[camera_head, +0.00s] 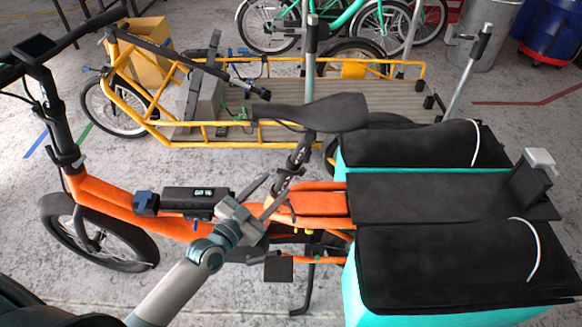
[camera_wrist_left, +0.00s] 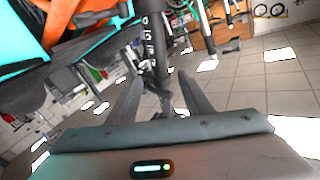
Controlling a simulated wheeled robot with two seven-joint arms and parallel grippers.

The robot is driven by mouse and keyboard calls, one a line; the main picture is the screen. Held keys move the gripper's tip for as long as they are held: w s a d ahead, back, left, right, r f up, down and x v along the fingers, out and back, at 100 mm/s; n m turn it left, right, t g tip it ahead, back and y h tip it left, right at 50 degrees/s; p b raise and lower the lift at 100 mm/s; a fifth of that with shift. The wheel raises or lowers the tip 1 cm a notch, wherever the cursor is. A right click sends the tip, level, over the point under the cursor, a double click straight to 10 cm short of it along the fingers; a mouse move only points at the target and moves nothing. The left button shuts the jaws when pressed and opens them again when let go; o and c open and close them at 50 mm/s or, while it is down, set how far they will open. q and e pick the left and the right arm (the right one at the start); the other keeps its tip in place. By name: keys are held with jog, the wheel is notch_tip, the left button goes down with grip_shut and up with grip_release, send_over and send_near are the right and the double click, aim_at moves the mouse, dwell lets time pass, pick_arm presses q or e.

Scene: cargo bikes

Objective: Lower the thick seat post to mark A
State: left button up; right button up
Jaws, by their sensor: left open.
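The orange cargo bike (camera_head: 110,200) stands across the middle of the head view. Its black saddle (camera_head: 315,112) sits on a dark seat post (camera_head: 299,152), which goes down toward the orange frame. In the left wrist view the dark post (camera_wrist_left: 155,45) carries small white marks, too small to read for certain. My left gripper (camera_head: 275,190) is open, low and just left of the post. In the left wrist view its two fingers (camera_wrist_left: 157,80) stand apart, with the post showing in the gap between them. I cannot tell whether they touch it. My right gripper is not in view.
Black-topped teal bags (camera_head: 440,265) flank the rear rack (camera_head: 410,197) on the right. A black box (camera_head: 190,200) with a display lies on the frame near my left gripper. A yellow cargo bike (camera_head: 390,100) stands behind. Bare floor (camera_head: 60,270) shows at front left.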

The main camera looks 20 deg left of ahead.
aim_at(291, 169)
pick_arm(q)
jog(key=x, duration=0.8)
jog(key=shift+w, duration=0.1)
jog(key=shift+w+d, duration=0.25)
jog(key=shift+w, duration=0.2)
jog(key=shift+c, duration=0.4)
grip_shut()
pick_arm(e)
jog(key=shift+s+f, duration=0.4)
pick_arm(q)
jog(key=shift+f, duration=0.1)
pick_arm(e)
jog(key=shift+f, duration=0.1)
